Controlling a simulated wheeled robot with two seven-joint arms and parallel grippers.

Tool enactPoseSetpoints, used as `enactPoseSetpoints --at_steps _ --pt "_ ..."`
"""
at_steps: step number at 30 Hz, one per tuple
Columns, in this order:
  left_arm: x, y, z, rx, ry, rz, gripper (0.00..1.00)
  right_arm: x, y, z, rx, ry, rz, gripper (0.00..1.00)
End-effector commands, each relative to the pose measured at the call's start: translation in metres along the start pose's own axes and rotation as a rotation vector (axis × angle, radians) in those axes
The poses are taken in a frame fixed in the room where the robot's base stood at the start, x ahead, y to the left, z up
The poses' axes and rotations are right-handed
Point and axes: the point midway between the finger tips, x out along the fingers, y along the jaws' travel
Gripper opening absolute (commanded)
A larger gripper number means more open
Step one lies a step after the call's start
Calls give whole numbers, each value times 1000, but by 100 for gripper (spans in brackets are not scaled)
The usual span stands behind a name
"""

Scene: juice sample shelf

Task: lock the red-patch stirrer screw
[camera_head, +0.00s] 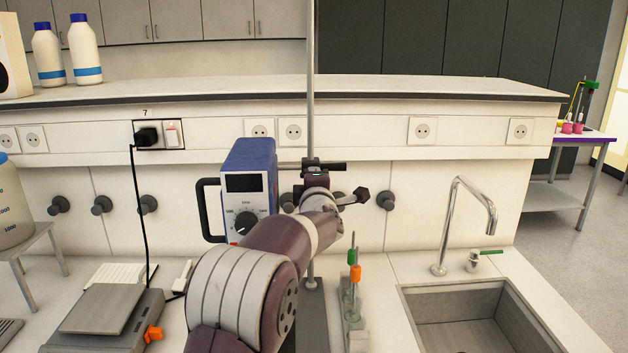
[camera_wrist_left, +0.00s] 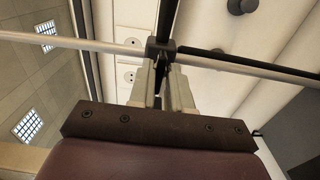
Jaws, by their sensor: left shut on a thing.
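The blue stirrer (camera_head: 248,165), with a display and dial, is held beside the upright metal rod (camera_head: 310,80). A dark clamp (camera_head: 314,168) joins them; it also shows in the left wrist view (camera_wrist_left: 160,47). My left gripper (camera_head: 317,192) is at the clamp, partly hidden by its wrist. In the left wrist view, the fingers of my left gripper (camera_wrist_left: 163,78) are shut on a dark, narrow part directly at the clamp, which looks like its screw. No red patch is clear on it. A black knob (camera_head: 357,197) sticks out to the right. My right gripper is out of view.
A balance (camera_head: 105,310) stands at lower left. A small rack (camera_head: 352,310) with orange- and green-topped items stands right of the stand base, and a sink (camera_head: 465,310) with a tap (camera_head: 462,215) lies further right. A raised shelf (camera_head: 400,90) runs behind.

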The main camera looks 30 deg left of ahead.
Motion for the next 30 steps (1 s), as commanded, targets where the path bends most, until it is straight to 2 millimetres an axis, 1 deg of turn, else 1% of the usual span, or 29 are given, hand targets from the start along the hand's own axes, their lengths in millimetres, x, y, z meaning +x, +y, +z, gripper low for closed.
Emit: enactPoseSetpoints --at_steps 5,6,8,17,20,23,27,30 --pt "0 -2 0 1 -1 -5 0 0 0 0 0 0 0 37" --pt "0 -2 0 1 -1 -5 21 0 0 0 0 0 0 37" --pt "0 -2 0 1 -1 -5 40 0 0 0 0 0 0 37" --pt "-1 -1 0 -1 -1 -2 40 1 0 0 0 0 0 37" --pt "-10 -2 0 -2 -1 0 40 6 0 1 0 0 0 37" --pt "-31 -4 0 -2 -2 0 40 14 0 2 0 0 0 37" --pt "-71 -4 1 -2 -4 0 40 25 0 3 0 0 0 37" --pt "-96 -3 1 -2 -3 0 40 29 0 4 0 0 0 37"
